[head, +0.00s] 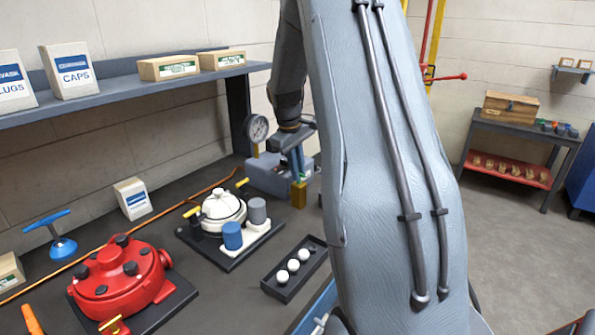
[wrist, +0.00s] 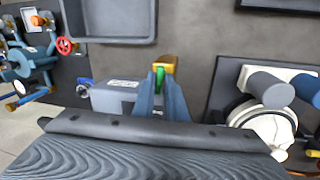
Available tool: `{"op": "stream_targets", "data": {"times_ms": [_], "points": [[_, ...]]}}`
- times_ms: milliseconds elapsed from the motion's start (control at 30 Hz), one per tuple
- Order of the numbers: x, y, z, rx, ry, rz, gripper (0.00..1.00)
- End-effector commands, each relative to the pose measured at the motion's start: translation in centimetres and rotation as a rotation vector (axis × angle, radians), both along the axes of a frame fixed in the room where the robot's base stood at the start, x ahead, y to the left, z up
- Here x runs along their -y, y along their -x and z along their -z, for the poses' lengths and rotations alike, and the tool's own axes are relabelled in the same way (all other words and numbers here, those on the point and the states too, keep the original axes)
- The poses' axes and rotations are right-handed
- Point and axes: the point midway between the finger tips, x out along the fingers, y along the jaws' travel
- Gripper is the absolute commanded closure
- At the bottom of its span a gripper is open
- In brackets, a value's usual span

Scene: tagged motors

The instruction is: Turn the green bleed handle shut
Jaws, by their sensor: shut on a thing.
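My gripper (wrist: 161,92) reaches down to the bench in the wrist view, its two blue-grey fingers closed on the green bleed handle (wrist: 160,77). Only a narrow green strip of the handle shows between the fingers; its angle is hard to tell. A brass-yellow block (wrist: 168,63) sits just beyond the fingertips. In the head view my gripper (head: 296,163) is beside the grey pump block (head: 266,177), above the brass block (head: 299,195). The handle is hidden there by the fingers. The grey block also shows in the wrist view (wrist: 112,98).
A pressure gauge (head: 257,128) stands close to the left of my gripper. A white-topped motor (head: 222,208), a dark tray of white balls (head: 282,279) and a red motor (head: 122,283) are on the bench. A shelf (head: 130,93) runs above the bench.

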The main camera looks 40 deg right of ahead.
Motion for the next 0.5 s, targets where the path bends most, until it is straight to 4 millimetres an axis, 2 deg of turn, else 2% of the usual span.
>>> {"op": "stream_targets", "data": {"times_ms": [500], "points": [[0.15,-0.43,0.01,0.003,0.002,0.461,1.00]]}}
